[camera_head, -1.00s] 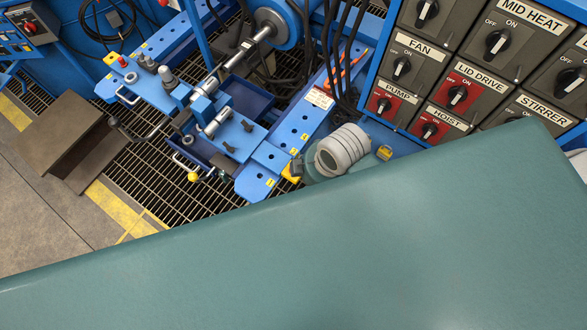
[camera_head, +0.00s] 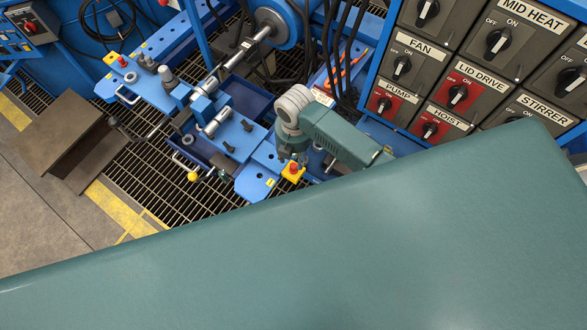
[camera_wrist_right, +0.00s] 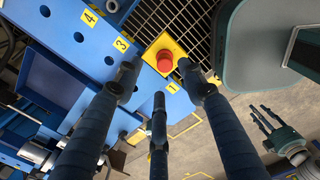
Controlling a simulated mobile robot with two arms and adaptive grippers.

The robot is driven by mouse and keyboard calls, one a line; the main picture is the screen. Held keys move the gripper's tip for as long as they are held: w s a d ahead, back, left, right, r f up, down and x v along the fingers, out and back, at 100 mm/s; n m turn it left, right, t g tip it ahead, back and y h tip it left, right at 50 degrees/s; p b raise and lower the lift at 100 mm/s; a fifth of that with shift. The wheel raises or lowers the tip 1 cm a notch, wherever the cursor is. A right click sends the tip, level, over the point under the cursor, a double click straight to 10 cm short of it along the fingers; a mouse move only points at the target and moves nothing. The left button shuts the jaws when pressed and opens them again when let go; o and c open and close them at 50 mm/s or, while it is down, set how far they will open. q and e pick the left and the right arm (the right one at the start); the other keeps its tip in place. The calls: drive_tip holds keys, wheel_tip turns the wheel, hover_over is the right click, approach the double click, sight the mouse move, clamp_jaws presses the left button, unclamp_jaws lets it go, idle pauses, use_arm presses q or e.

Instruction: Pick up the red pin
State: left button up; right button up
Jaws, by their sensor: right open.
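The red pin (camera_head: 293,168) shows as a short round red head on a square yellow plate, at the near end of the blue beam. In the right wrist view the red pin (camera_wrist_right: 165,61) is upright between the spread dark fingertips of my right gripper (camera_wrist_right: 158,72). This gripper is open, its fingers around the pin but not visibly closed on it. In the head view my right gripper (camera_head: 291,158) hangs just above the plate, partly hidden by its wrist. My left gripper (camera_wrist_right: 262,118) shows small at the lower right of the right wrist view, fingers apart, apparently empty.
The blue beam (camera_wrist_right: 75,35) has holes and yellow number labels. Another red knob (camera_head: 122,62) stands at the fixture's far left end. A control panel (camera_head: 475,70) with switches is at right. A large teal surface fills the foreground; floor grating (camera_head: 215,190) lies below.

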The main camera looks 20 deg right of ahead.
sight(293, 166)
drive_tip(key=f, duration=0.5)
drive_tip(key=shift+s+a+f, duration=0.15)
drive_tip(key=shift+s+f, duration=0.2)
drive_tip(key=shift+f, duration=0.05)
clamp_jaws()
